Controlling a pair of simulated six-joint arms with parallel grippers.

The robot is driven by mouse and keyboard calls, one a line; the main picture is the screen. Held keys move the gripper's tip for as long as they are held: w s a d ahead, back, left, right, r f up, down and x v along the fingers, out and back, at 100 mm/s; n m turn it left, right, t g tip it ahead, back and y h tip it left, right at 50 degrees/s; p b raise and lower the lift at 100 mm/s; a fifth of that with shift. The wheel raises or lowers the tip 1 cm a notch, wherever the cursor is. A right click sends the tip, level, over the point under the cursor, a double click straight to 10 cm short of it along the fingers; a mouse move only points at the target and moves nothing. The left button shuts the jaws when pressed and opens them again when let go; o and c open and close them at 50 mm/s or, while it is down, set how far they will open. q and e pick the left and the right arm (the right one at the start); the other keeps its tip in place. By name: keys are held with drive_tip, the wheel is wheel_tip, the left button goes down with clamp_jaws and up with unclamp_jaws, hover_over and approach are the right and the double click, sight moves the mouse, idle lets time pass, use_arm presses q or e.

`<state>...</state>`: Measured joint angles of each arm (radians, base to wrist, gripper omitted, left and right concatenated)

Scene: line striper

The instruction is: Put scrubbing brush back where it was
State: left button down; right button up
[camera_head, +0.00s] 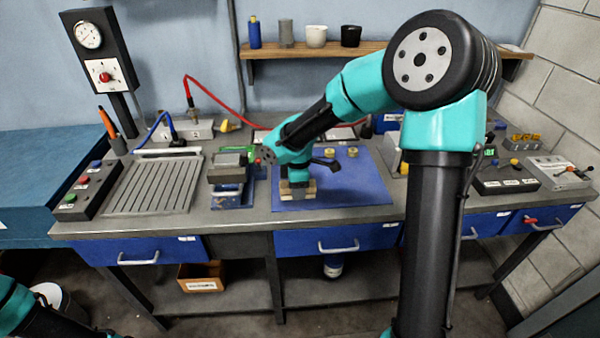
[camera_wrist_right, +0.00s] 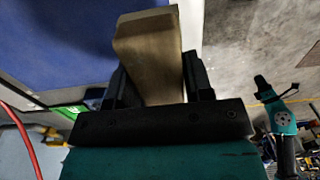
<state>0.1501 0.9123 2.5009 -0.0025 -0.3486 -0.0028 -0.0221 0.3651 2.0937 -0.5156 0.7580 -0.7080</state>
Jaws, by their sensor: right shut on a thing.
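The scrubbing brush, a pale wooden block, is held in my right gripper (camera_head: 297,183) over the blue mat (camera_head: 345,190). In the head view the brush (camera_head: 298,190) shows as a tan strip at the mat's left front. In the right wrist view its wooden body (camera_wrist_right: 148,60) sticks out between the two black fingers of the right gripper (camera_wrist_right: 150,88), which are shut on it. Its bristles cannot be made out. I cannot tell whether it touches the mat. Only part of my left arm shows at the lower left; its gripper is out of sight.
A small vise (camera_head: 230,182) stands left of the mat, beside a grooved tray (camera_head: 155,185). Brass-coloured pieces (camera_head: 329,153) sit at the mat's back. A button box (camera_head: 90,190) stands at the far left; a black device (camera_head: 503,178) stands at the right. The mat's front right is clear.

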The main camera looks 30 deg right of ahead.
drive_tip(key=shift+w, duration=0.15)
drive_tip(key=w+d, duration=0.2)
drive_tip(key=w, duration=0.2)
drive_tip(key=w+d+f, duration=0.1)
drive_tip(key=w+d, duration=0.2)
drive_tip(key=w, duration=0.1)
drive_tip(key=w+d, duration=0.3)
drive_tip(key=w, duration=0.2)
drive_tip(key=shift+f, duration=0.2)
drive_tip(key=shift+w+d, duration=0.1)
drive_tip(key=shift+w+f, duration=0.1)
drive_tip(key=shift+f, duration=1.7)
drive_tip(key=shift+f, duration=0.15)
drive_tip(key=o, duration=0.9)
